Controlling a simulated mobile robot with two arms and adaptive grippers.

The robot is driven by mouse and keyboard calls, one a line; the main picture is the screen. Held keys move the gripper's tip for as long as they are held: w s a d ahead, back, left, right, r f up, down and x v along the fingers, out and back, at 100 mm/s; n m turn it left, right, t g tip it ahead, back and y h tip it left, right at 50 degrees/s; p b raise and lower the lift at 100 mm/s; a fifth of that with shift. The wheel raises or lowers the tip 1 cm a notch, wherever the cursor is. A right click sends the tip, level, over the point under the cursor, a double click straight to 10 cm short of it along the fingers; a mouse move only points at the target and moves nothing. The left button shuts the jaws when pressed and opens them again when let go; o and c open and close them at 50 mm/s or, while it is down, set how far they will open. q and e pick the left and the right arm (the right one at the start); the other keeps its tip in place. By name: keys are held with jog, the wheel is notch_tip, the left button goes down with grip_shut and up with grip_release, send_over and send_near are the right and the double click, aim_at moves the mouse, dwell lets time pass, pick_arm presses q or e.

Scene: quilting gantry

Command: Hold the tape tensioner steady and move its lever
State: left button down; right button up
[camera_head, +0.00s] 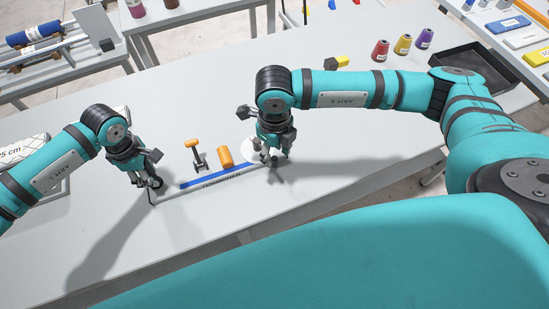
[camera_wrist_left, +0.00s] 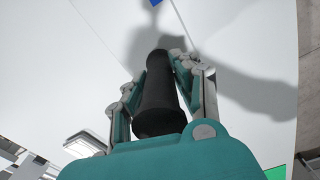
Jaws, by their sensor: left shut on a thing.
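The tape tensioner (camera_head: 222,180), a long bar with a blue strip and dark lettering, lies on the grey-white table. My left gripper (camera_head: 150,183) is at its left end. In the left wrist view its fingers are shut on a black cylindrical handle (camera_wrist_left: 160,95), and a blue tip shows beyond at the top edge. My right gripper (camera_head: 273,158) points down at the bar's right end, beside a white disc (camera_head: 250,151). Its fingers and arm hide that end; whether it is open or touching is unclear. I cannot make out the lever clearly.
An orange-topped tool (camera_head: 195,150) and an orange cylinder (camera_head: 225,157) stand just behind the bar, between the grippers. Red (camera_head: 380,50), yellow (camera_head: 403,44) and purple (camera_head: 425,38) spools and a black tray (camera_head: 478,68) are farther right. The table's front is clear.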

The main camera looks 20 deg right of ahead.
aim_at(274, 158)
jog(key=shift+f, duration=2.25)
jog(key=shift+c, duration=0.4)
grip_shut()
